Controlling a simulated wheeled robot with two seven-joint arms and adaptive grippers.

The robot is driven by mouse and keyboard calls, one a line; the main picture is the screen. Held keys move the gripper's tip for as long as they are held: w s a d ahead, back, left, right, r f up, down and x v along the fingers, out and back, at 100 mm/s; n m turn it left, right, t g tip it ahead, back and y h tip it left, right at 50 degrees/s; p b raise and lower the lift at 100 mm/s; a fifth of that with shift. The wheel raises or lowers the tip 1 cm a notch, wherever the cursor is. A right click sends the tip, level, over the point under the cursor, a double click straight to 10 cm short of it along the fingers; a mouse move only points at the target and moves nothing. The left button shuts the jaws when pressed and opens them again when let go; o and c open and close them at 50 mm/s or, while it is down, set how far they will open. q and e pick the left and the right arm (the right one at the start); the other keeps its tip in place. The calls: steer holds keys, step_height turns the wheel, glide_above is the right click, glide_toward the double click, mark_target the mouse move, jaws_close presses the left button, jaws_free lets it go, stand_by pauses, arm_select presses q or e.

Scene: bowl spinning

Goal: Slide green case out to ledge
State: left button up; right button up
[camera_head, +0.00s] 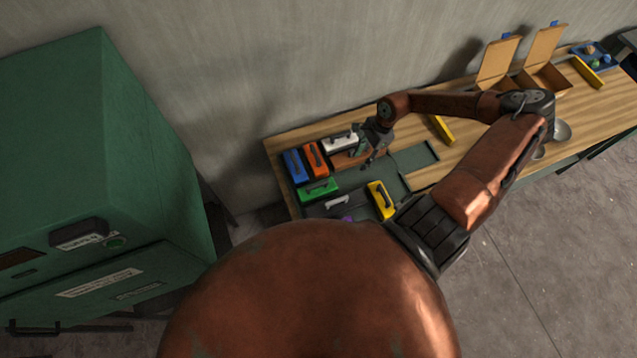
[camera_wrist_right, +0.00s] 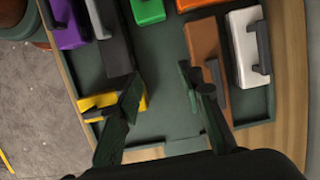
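The green case (camera_head: 318,190) with a dark handle lies in the recessed tray (camera_head: 418,153) at the left end of the wooden table. It is partly cut off at the top edge of the wrist view (camera_wrist_right: 148,10). My right gripper (camera_head: 366,153) is above the tray, near the white and brown cases. In the wrist view my right gripper (camera_wrist_right: 160,88) has its fingers spread, with bare tray floor between them. It is apart from the green case. My left gripper is not in view.
Open cardboard boxes (camera_head: 545,70) stand farther right. A big green cabinet (camera_head: 100,170) stands left.

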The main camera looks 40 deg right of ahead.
steer(key=b, duration=0.1)
glide_toward(318, 184)
steer(key=shift+a+f, duration=0.2)
steer(key=shift+f, duration=0.35)
steer(key=b+x, duration=0.6)
steer(key=x, duration=0.1)
steer(key=shift+a+f+b, duration=0.1)
steer(key=shift+f+b, duration=0.2)
jaws_close()
